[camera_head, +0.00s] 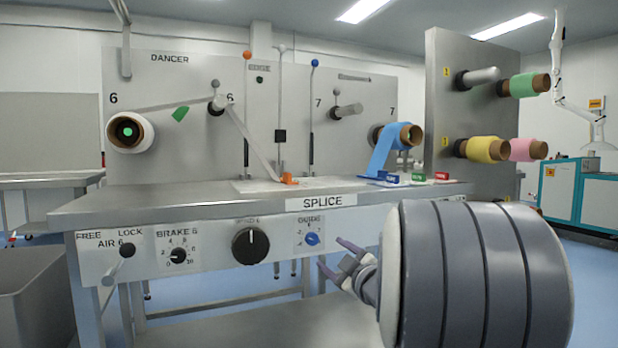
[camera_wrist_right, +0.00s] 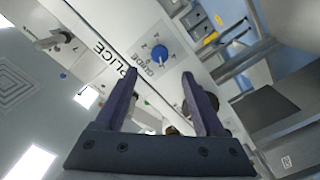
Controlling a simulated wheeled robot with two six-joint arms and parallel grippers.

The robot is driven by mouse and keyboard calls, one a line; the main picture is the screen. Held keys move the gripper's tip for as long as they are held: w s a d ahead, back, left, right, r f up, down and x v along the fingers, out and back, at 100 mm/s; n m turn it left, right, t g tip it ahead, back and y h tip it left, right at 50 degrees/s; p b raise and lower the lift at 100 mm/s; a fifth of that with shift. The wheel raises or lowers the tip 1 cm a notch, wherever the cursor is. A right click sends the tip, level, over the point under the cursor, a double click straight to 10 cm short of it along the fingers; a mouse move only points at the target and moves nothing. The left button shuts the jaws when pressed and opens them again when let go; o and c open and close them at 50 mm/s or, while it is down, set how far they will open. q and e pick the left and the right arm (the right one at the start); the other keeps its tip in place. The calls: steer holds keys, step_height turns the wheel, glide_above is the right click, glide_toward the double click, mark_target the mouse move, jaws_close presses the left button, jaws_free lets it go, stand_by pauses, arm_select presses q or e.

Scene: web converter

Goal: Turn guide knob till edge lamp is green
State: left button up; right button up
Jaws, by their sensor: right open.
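The blue guide knob (camera_head: 312,239) is on the front panel under the GUIDE label, right of the large black knob. In the right wrist view the knob (camera_wrist_right: 160,52) shows ahead, between and beyond the fingertips. My right gripper (camera_head: 332,252) is open and empty, just right of and slightly below the knob, apart from it in the head view. Its two fingers (camera_wrist_right: 160,78) also show in the wrist view. The EDGE label sits high on the back panel with a small dark spot, apparently the edge lamp (camera_head: 259,80), below it; its colour is too small to tell. My left gripper is out of view.
The large black knob (camera_head: 250,245), brake knob (camera_head: 178,256) and air lever (camera_head: 127,250) share the panel to the left. The splice table (camera_head: 150,200) juts out above them. A blue roll (camera_head: 410,135) hangs at its back right. My arm hides the lower right.

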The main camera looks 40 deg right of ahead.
mark_target(313, 240)
stand_by(0.8)
steer(key=w+m+p, duration=0.3)
steer(key=m+p, duration=0.1)
steer(key=w+d+m+p, duration=0.1)
steer(key=w+m+p, duration=0.2)
steer(key=m+p, duration=0.1)
steer(key=w+d+m+p, duration=0.1)
steer(key=w+m+p, duration=0.2)
steer(key=m+p, duration=0.1)
steer(key=shift+w+r+p, duration=0.15)
steer(key=shift+w+p, duration=0.1)
steer(key=shift+p, duration=0.6)
jaws_close()
